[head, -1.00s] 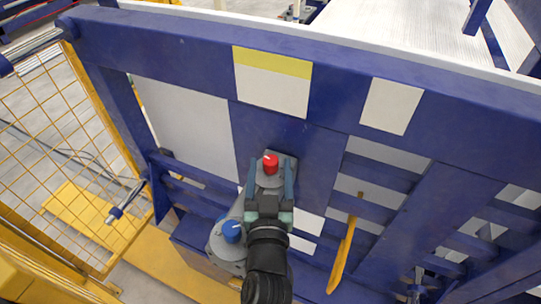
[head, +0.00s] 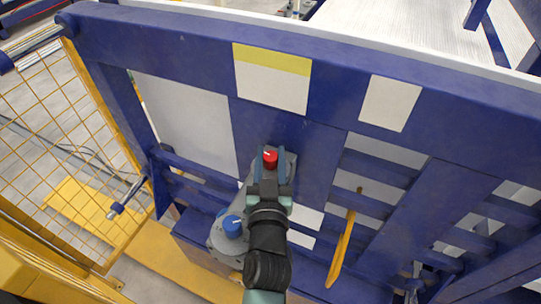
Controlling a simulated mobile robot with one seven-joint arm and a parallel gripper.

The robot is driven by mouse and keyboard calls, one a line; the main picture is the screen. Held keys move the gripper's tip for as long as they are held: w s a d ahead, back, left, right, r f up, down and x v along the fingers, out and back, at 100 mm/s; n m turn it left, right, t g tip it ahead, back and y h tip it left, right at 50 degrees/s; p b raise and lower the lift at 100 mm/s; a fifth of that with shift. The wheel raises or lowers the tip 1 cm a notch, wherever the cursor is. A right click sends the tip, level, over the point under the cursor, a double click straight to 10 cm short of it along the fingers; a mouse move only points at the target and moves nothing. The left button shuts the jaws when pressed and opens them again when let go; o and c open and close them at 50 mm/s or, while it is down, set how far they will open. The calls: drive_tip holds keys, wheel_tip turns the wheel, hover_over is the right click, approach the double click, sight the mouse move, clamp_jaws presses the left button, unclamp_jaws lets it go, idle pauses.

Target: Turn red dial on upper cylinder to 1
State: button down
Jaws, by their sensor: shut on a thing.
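The red dial (head: 270,158) sits on the grey upper cylinder (head: 289,160), against the blue frame in the middle of the head view. A small pale mark shows on its top; the number it points to is too small to read. My gripper (head: 271,165) has its two fingers on the left and right of the red dial and is shut on it. The gripper's palm hides the dial's near side and much of the cylinder. A blue dial (head: 232,226) sits on the grey lower cylinder (head: 222,243), below and to the left.
A blue metal frame (head: 390,50) with white panels stands behind the dials. A yellow handle (head: 341,250) hangs on the right. A yellow mesh fence (head: 60,130) stands on the left. Blue slats fill the right side.

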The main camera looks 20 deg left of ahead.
drive_tip(key=b, duration=0.2)
drive_tip(key=shift+w+f+b, duration=0.1)
drive_tip(key=shift+f+b, duration=0.15)
drive_tip(key=shift+b, duration=0.1)
drive_tip(key=shift+y+b, duration=0.3)
drive_tip(key=shift+b, duration=0.35)
drive_tip(key=n+g+y+b, duration=0.1)
drive_tip(key=y+b, duration=0.1)
drive_tip(key=b, duration=0.5)
drive_tip(key=shift+d+n, duration=0.15)
drive_tip(key=shift+n, duration=0.25)
drive_tip(key=n+g+y+b, duration=0.2)
drive_tip(key=b, duration=0.3)
drive_tip(key=shift+r+y, duration=0.1)
drive_tip(key=shift+y, duration=0.2)
drive_tip(key=shift+r+n+g+y+b, duration=0.15)
drive_tip(key=shift+n+g+y+b, duration=0.25)
drive_tip(key=shift+y+b, duration=0.1)
drive_tip(key=c, duration=0.5)
unclamp_jaws()
